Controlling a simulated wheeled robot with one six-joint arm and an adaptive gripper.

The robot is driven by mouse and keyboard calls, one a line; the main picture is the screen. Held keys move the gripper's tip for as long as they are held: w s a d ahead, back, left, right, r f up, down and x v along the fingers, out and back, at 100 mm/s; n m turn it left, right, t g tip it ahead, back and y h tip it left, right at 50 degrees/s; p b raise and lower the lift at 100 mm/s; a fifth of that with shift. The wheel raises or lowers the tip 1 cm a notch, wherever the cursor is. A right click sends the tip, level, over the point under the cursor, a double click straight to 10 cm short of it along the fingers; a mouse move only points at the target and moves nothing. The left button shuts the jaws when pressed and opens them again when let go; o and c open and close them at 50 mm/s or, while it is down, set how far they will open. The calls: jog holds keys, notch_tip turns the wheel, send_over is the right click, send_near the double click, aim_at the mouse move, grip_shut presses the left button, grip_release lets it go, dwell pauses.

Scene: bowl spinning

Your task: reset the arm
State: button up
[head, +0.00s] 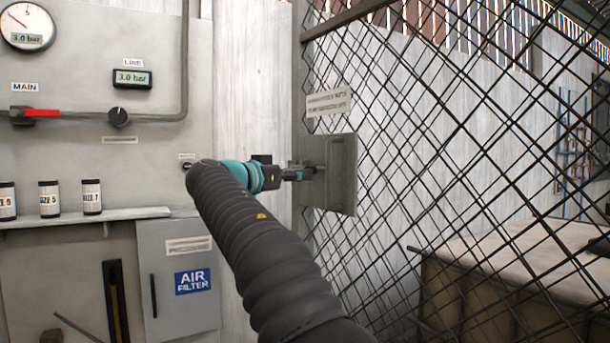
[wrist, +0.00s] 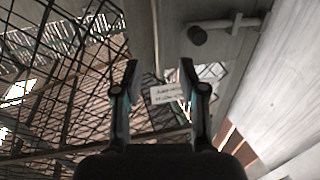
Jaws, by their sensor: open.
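My gripper (head: 303,174) is at the end of my dark, sleeved arm, which reaches up from the bottom of the head view. It is in front of the grey plate (head: 343,178) on the mesh fence; whether it touches the plate cannot be told. In the wrist view my gripper (wrist: 158,80) shows two fingers spread apart, with nothing held between them. A white label (wrist: 168,95) shows behind the gap between the fingers. A dark round knob or handle end (wrist: 197,35) on a grey bar is just above the right finger.
The mesh fence (head: 450,120) fills the right side. A panel on the left carries a gauge (head: 28,26), a red-handled valve (head: 40,114), a dark knob (head: 118,117) and a shelf (head: 90,217) with several canisters. The air filter cabinet (head: 178,265) stands left of my arm.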

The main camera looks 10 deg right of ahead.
jog(key=shift+a, duration=0.1)
dwell(0.3)
jog(key=w+a+f+n+y, duration=0.2)
jog(key=f+n, duration=0.2)
jog(key=f, duration=0.2)
jog(key=w+a+f+n+y, duration=0.1)
jog(key=f+n+y, duration=0.1)
jog(key=f+n, duration=0.3)
jog(key=s+f+n+g+y, duration=0.35)
jog(key=s+f, duration=0.25)
jog(key=f, duration=0.6)
jog(key=s+d+f+y, duration=0.2)
jog(key=s+f, duration=0.3)
jog(key=s, duration=0.8)
jog(key=s+d+f+m+g+y, duration=0.1)
jog(key=s+d+f, duration=0.3)
jog(key=s, duration=0.9)
jog(key=s+d+f+m+g+y, duration=0.1)
jog(key=s+d+f+y, duration=0.2)
jog(key=s+f, duration=0.4)
jog(key=shift+s+d+y, duration=0.35)
jog(key=shift+s+d, duration=0.2)
jog(key=shift+s, duration=2.65)
